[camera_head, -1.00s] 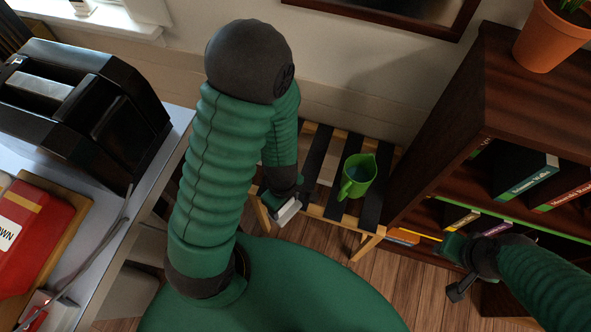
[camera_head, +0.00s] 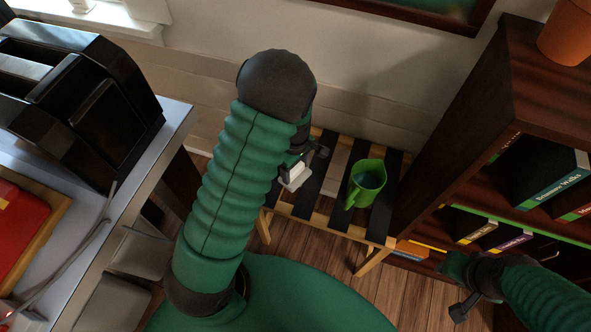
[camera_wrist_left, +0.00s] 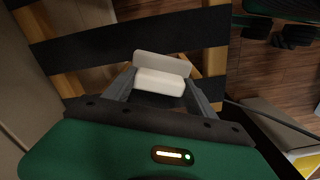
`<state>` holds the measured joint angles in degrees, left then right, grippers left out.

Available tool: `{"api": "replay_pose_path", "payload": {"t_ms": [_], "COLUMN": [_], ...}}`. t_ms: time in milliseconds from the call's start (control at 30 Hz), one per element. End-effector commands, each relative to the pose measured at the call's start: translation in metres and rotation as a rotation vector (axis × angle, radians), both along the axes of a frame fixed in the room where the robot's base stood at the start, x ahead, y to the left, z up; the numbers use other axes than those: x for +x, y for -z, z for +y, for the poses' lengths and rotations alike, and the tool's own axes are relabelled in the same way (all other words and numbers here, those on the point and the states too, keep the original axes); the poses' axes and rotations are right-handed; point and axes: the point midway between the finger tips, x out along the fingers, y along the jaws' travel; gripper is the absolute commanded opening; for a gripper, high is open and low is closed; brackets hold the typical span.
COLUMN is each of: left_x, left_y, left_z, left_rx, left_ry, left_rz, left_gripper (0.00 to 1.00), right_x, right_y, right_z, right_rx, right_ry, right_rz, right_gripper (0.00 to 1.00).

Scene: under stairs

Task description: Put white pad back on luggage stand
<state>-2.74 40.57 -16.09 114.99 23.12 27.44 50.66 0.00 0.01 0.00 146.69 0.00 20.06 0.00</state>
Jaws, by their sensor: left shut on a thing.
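The luggage stand (camera_head: 340,228) is a low wooden rack with black straps, standing by the wall between the counter and the bookshelf. It also fills the upper part of the left wrist view (camera_wrist_left: 75,50). My left gripper (camera_head: 300,167) is over the stand's left part. It is shut on the white pad (camera_head: 295,179), which shows between its fingers in the left wrist view (camera_wrist_left: 162,78). I cannot tell whether the pad touches the stand. My right gripper (camera_head: 457,287) is at the lower right, in front of the bookshelf, apart from the stand; its finger opening is unclear.
A dark wooden bookshelf (camera_head: 455,140) with books rises at the right. A grey counter (camera_head: 150,155) with a black machine (camera_head: 80,85) is at the left.

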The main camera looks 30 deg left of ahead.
Motion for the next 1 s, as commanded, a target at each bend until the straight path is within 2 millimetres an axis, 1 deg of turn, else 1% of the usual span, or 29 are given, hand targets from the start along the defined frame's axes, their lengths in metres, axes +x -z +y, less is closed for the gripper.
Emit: {"api": "replay_pose_path", "payload": {"t_ms": [100, 133, 267, 300, 567, 667, 767, 900, 1000], "left_x": [0.0, 0.0, 0.0, 0.0, 0.0, 0.0, 0.001, 0.001, 0.001], "left_y": [0.0, 0.0, 0.0, 0.0, -0.002, -0.011, -0.033, -0.072, -0.096], "left_z": [0.0, 0.0, 0.0, 0.0, 0.0, 0.0, 0.0, 0.0, -0.001], "left_rx": [0.0, 0.0, 0.0, 0.0, 0.0, 0.0, 0.0, 0.0, 0.0], "left_ry": [0.0, 0.0, 0.0, 0.0, 0.0, 0.0, 0.001, 0.001, 0.003], "left_rz": [0.0, 0.0, -0.001, -0.001, -0.001, -0.002, -0.004, -0.004, -0.004], "left_gripper": [0.14, 0.67, 0.84, 0.86, 0.86, 0.86, 0.86, 0.86, 0.86], "right_x": [0.0, 0.0, 0.0, 0.0, 0.0, 0.0, 0.0, 0.0, 0.0], "right_y": [-0.001, -0.001, -0.001, -0.001, -0.001, -0.007, -0.018, -0.036, -0.046], "right_z": [0.0, 0.0, 0.0, 0.0, 0.0, 0.0, 0.0, 0.0, 0.0], "right_rx": [0.0, 0.0, 0.0, 0.0, 0.0, 0.0, 0.0, 0.0, 0.0], "right_ry": [0.0, 0.0, 0.0, 0.0, 0.0, 0.0, 0.0, 0.0, 0.0], "right_rz": [-0.001, -0.001, -0.001, -0.001, 0.0, 0.0, 0.0, -0.001, -0.001], "right_gripper": [0.36, 0.36, 0.36, 0.36, 0.36, 0.36, 0.36, 0.36, 0.36]}}
